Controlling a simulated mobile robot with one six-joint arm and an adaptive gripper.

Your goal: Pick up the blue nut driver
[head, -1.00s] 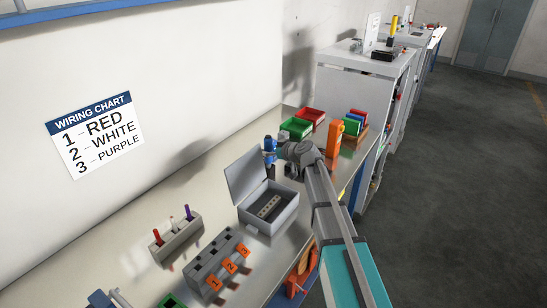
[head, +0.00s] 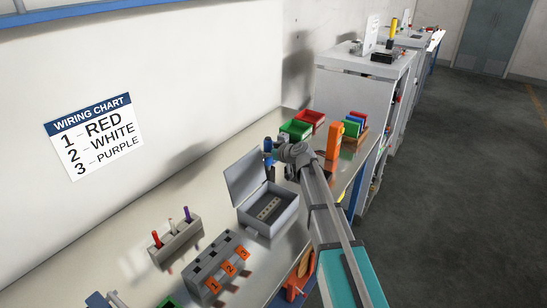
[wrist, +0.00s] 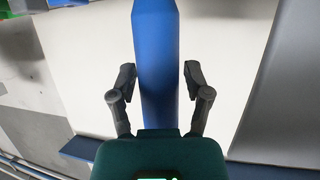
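The blue nut driver (head: 268,146) stands upright at the back of the bench, behind the grey open-lidded box. In the wrist view its long blue handle (wrist: 158,65) runs down the middle of the picture, between my two fingers. My gripper (wrist: 159,78) is open around the handle, with a narrow gap showing on each side. In the head view my gripper (head: 276,153) is at the driver, and its fingers are partly hidden by my arm. The driver's lower end is hard to make out.
The grey box (head: 268,213) with its raised lid (head: 246,172) stands close in front. Green (head: 297,130) and red (head: 311,119) bins lie behind. An orange device (head: 334,140) stands to the right. A numbered block (head: 216,265) and a wire holder (head: 177,244) are nearer.

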